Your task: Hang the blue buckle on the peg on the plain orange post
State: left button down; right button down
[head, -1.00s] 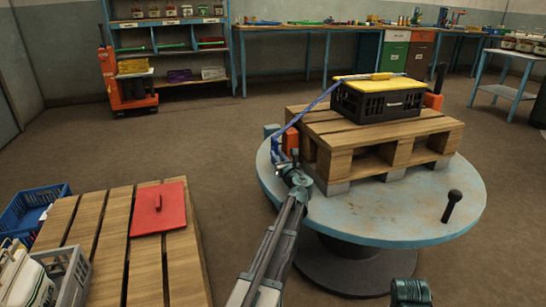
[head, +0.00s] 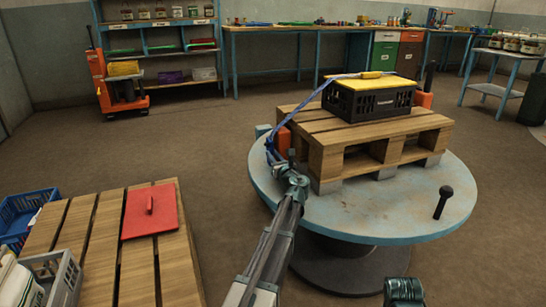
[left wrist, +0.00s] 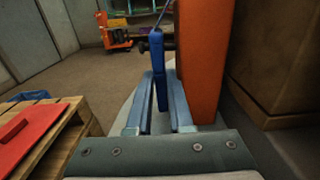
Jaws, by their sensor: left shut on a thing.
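My left gripper (left wrist: 158,100) is shut on the blue buckle (left wrist: 157,75), which stands upright between its fingers. In the head view, the left gripper (head: 279,163) is at the near left side of the pallet, just in front of the orange post (head: 283,138). The orange post also fills the right of the left wrist view (left wrist: 197,60), close beside the buckle. A dark peg (left wrist: 143,46) shows at the buckle's upper end; I cannot tell whether the buckle is around it. The blue strap (head: 304,107) runs from the buckle up to the crate.
A black crate (head: 370,103) with a yellow lid (head: 365,82) sits on a wooden pallet (head: 385,128) on the round table (head: 345,215). A second orange post (head: 424,99) with a dark lever stands at the far side.

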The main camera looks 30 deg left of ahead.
pick_arm(q)
jog(key=c, duration=0.7)
grip_release()
jog(key=shift+c, duration=0.2)
jog(key=shift+w, duration=0.15)
jog(key=shift+d, duration=0.15)
jog(key=v, duration=1.3)
jog(key=shift+s, duration=0.5)
jog(key=shift+d, duration=0.1)
